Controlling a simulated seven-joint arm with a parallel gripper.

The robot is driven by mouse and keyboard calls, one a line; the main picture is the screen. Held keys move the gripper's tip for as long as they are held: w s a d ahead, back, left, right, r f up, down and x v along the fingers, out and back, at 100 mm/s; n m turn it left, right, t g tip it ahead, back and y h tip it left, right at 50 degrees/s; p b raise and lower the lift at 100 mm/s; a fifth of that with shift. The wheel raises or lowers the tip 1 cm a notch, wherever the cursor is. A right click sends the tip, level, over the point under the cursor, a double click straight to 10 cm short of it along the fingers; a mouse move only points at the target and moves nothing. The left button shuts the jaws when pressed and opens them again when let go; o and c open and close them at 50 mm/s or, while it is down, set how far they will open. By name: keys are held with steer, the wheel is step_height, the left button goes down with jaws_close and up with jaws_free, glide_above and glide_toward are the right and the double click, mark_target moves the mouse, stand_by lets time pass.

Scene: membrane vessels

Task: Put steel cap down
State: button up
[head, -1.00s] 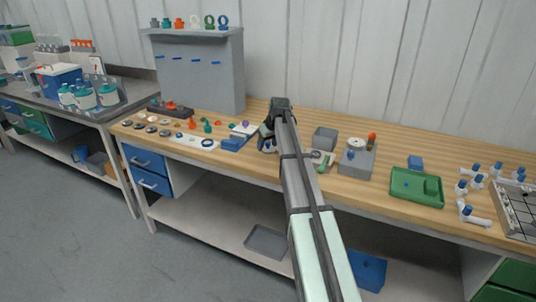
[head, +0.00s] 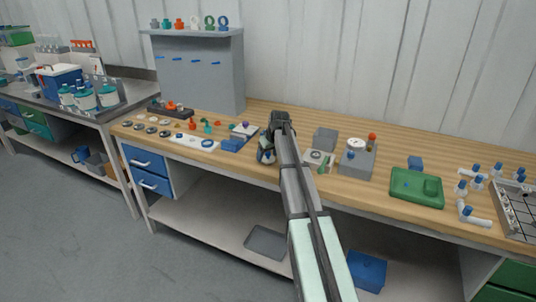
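My gripper (head: 266,153) is over the middle of the wooden bench (head: 390,158), low near its top, beside the blue block. Small grey and blue parts show at its tip, but they are too small to tell a cap from the fingers. I cannot tell whether it is open or shut, or whether it touches the bench. Several small round metallic pieces (head: 152,130) lie at the bench's left end; I cannot tell whether one is the steel cap.
A blue block (head: 232,145) is left of my gripper. A grey box (head: 325,139), a grey device with a dial (head: 357,161) and a green tray (head: 417,200) are to the right. A grey pegboard (head: 200,75) stands behind at left.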

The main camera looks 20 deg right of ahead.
steer(key=shift+o, duration=1.3)
steer(key=v, duration=1.2)
steer(key=shift+r, duration=0.15)
